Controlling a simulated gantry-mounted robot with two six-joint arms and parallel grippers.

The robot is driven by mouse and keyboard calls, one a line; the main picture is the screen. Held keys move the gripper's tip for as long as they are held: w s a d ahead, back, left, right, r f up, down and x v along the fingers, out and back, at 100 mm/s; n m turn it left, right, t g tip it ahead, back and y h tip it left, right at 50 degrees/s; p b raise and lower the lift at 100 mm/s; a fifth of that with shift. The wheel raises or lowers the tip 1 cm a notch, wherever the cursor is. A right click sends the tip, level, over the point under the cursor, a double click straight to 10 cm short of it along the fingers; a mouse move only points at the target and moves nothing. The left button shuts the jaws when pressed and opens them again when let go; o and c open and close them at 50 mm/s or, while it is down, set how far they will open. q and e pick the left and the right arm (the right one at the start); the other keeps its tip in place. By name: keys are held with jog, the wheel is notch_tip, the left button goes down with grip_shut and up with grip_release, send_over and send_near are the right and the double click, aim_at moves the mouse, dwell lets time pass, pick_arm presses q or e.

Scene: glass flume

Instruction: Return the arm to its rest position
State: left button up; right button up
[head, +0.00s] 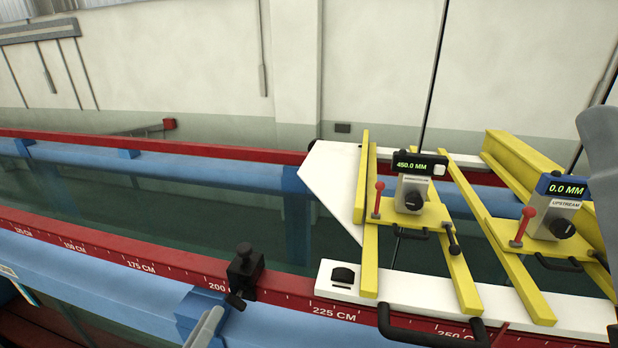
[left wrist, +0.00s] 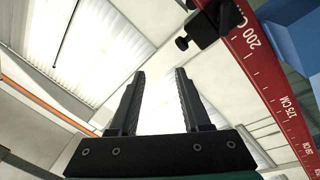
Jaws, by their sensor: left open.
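My left gripper (left wrist: 160,75) shows in the left wrist view with its two dark fingers apart and nothing between them. It points up toward the ceiling, with the red scale rail (left wrist: 262,65) to its right. In the head view only a pale grey piece, probably of my left arm, shows at the bottom edge, near the black clamp (head: 244,272) on the rail. A grey part at the right edge is probably my right arm; the right gripper is not visible.
The glass flume's red rails (head: 130,262) and blue beams (head: 200,172) cross the view. A white-plated carriage with yellow bars (head: 370,225) stands at right, carrying displays reading 450.0 MM (head: 420,165) and 0.0 MM (head: 567,189), red levers, black knobs, handles and tall thin rods.

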pick_arm(q)
notch_tip(320, 180, up, 16)
jog(key=s+d+m+t+h, duration=0.1)
jog(key=d+m+t+h, duration=0.1)
jog(key=m+t, duration=0.1)
jog(key=s+a+r+m+t+y, duration=0.1)
jog(key=s+r, duration=0.3)
jog(key=r, duration=0.4)
jog(key=s+a+r+m+t+y, duration=0.1)
jog(key=s+r+m+t+y, duration=0.2)
jog(key=r, duration=0.5)
jog(key=shift+s+a+r+m+t+y, duration=0.4)
jog(key=shift+s+m, duration=0.1)
jog(key=shift+s, duration=0.1)
